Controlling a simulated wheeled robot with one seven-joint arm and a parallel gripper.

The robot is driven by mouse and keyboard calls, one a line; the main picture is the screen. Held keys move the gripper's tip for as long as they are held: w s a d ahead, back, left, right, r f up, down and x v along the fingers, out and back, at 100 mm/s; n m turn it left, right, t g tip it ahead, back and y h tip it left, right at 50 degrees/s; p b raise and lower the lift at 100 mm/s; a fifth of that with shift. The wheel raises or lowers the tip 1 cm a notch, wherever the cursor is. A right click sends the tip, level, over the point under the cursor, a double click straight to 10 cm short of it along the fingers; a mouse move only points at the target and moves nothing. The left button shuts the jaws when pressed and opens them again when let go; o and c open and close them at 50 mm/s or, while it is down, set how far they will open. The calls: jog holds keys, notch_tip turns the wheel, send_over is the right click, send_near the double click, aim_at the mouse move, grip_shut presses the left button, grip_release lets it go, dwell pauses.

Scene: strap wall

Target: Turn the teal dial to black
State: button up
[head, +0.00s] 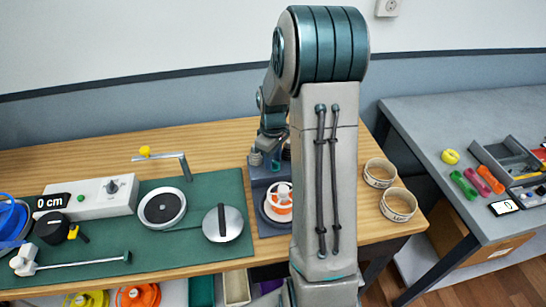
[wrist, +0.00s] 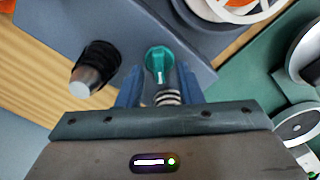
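The teal dial (wrist: 159,62) sits on a blue-grey panel (wrist: 150,22) in the wrist view. A pale pointer line on it runs toward the bottom of the picture. My gripper (wrist: 158,82) is open, with one blue finger on each side of the dial in the picture. I see gaps on both sides and cannot tell how far the fingertips are above it. A black-and-white ringed piece (wrist: 168,97) shows just below the dial. No black mark for the dial can be made out. In the head view my arm hides most of the gripper and dial.
A black post with a grey end (wrist: 92,75) stands left of the dial. A white-and-orange reel (head: 279,202) sits on the same panel. A green mat (head: 200,240) with several tools lies left, two round bowls (head: 398,205) right. A grey table (head: 450,120) stands further right.

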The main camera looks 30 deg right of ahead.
grip_shut()
jog(key=shift+m, duration=0.3)
jog(key=m+b, duration=0.1)
jog(key=m, duration=0.1)
jog(key=shift+f+m+b, duration=0.1)
jog(key=shift+m+b, duration=0.2)
jog(key=m+b, duration=0.1)
jog(key=m, duration=0.2)
jog(key=shift+d+m, duration=0.15)
jog(key=shift+m, duration=0.25)
jog(key=m+b, duration=0.1)
jog(key=m, duration=0.4)
jog(key=shift+d, duration=0.15)
jog(key=m, duration=0.5)
jog(key=shift+s+d+m, duration=0.1)
jog(key=shift+m, duration=0.3)
